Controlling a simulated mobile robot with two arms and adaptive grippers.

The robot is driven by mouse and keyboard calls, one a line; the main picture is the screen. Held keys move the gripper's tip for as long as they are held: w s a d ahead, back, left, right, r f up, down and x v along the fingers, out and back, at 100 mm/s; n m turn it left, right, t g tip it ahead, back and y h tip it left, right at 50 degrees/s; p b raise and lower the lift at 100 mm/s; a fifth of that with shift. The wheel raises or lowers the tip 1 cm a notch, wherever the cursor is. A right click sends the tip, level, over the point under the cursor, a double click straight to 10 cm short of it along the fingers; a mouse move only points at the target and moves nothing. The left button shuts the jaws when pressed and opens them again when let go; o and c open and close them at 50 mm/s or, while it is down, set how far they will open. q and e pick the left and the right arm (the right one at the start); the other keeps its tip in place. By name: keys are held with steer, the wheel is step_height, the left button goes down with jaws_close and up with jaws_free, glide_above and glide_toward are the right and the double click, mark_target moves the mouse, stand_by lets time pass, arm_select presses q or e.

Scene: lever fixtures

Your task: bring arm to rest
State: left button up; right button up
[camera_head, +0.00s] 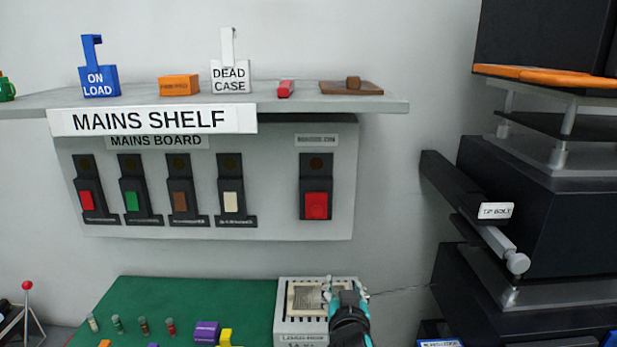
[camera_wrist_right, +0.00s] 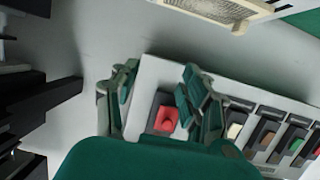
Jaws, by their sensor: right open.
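My right gripper (camera_head: 345,289) is in front of and above a white box with a framed top panel (camera_head: 300,283), at the right end of the green mat. It points toward the wall, below the mains board (camera_head: 270,222). In the right wrist view its fingers (camera_wrist_right: 158,82) are spread apart with nothing between them. The board's big red switch (camera_wrist_right: 164,120) shows beyond the gap, with no visible contact. My left gripper is out of view.
The mains shelf (camera_head: 385,106) holds blue and white tags, an orange block and a brown piece. Dark stacked equipment with a protruding bar (camera_head: 515,262) stands at the right. The green mat (camera_head: 190,297) holds several small cylinders and a purple block (camera_head: 206,331). A red-knobbed lever (camera_head: 27,286) stands at left.

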steer(key=s+d+f+g, duration=0.3)
steer(key=s+d+f, duration=0.1)
steer(key=s+f, duration=0.3)
steer(key=s+d+f+g, duration=0.2)
steer(key=s+d+f, duration=0.2)
steer(key=s+f, duration=0.25)
steer(key=s+d+f+n+g+y, duration=0.1)
steer(key=s+d+f+g, duration=0.2)
steer(key=s, duration=0.8)
steer(key=s+d+f+n+g, duration=0.2)
steer(key=s+f+g, duration=0.15)
steer(key=s, duration=0.75)
step_height(320, 180, down, 28)
steer(key=b, duration=0.3)
steer(key=s+d+f+g+b, duration=0.2)
steer(key=s+d+f, duration=0.1)
steer(key=s+f, duration=1.4)
step_height(320, 180, down, 2)
steer(key=shift+s+f, duration=0.15)
steer(key=shift+f, duration=0.05)
